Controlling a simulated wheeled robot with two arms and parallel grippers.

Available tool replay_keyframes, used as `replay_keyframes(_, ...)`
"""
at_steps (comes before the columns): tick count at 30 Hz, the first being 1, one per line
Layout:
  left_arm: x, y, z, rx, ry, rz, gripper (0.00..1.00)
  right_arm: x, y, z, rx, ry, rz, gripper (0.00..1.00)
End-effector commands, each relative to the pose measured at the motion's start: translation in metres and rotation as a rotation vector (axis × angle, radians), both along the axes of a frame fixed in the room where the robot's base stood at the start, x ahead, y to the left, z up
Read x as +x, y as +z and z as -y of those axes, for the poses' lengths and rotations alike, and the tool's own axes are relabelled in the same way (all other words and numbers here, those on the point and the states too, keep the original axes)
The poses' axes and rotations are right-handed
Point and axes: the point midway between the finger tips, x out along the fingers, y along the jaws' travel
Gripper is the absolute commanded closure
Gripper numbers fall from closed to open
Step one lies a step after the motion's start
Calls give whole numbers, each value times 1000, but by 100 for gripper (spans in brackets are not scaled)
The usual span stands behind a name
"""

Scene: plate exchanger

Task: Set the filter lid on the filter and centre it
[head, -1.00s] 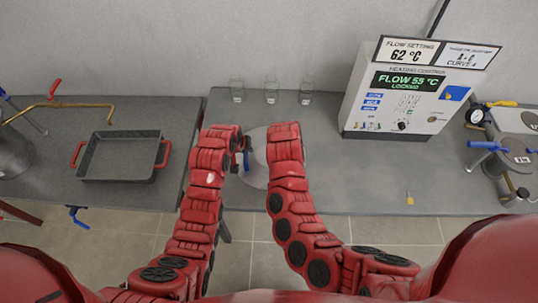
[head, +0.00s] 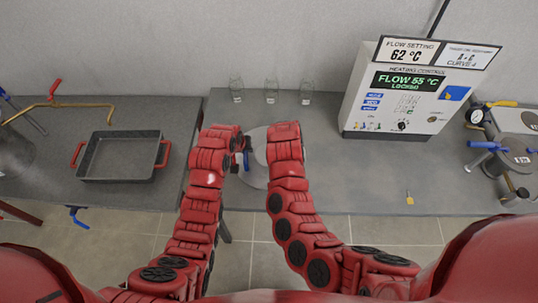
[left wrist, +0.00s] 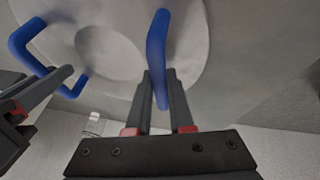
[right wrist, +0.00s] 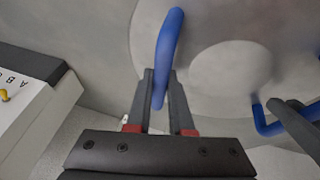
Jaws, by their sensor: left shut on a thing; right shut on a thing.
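The filter lid (head: 256,165) is a round light-grey disc with blue handles, between my two arms at the middle of the head view, partly covered by them. My left gripper (left wrist: 158,78) is shut on one blue handle (left wrist: 157,40) of the lid, whose grey face (left wrist: 185,65) fills the upper left wrist view. My right gripper (right wrist: 160,78) is shut on the other blue handle (right wrist: 169,40), and the lid also shows in the right wrist view (right wrist: 185,75).
Several glass bottles (head: 271,92) stand along the wall behind the lid. A heating control box (head: 405,90) is to the right, with a vessel and valves (head: 520,155) beyond it. A grey tray with red handles (head: 120,133) is on the left table.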

Motion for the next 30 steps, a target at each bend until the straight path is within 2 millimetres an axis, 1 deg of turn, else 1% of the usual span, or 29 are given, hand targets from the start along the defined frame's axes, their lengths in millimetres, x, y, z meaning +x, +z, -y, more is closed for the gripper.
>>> replay_keyframes(8, 0, 4, 0, -1, 0, 0, 100, 0, 4, 0, 0, 0, 2, 100)
replay_keyframes(14, 0, 19, 0, -1, 0, 1, 100, 1, 19, 0, 0, 1, 3, 100)
replay_keyframes(22, 0, 47, 1, -1, 0, 1, 100, 1, 47, 0, 0, 0, 3, 100)
replay_keyframes(25, 0, 51, 1, -1, 0, 1, 100, 1, 52, 0, 0, 0, 3, 100)
replay_keyframes(30, 0, 52, 1, -1, -1, 1, 100, 1, 52, 0, 0, 0, 3, 100)
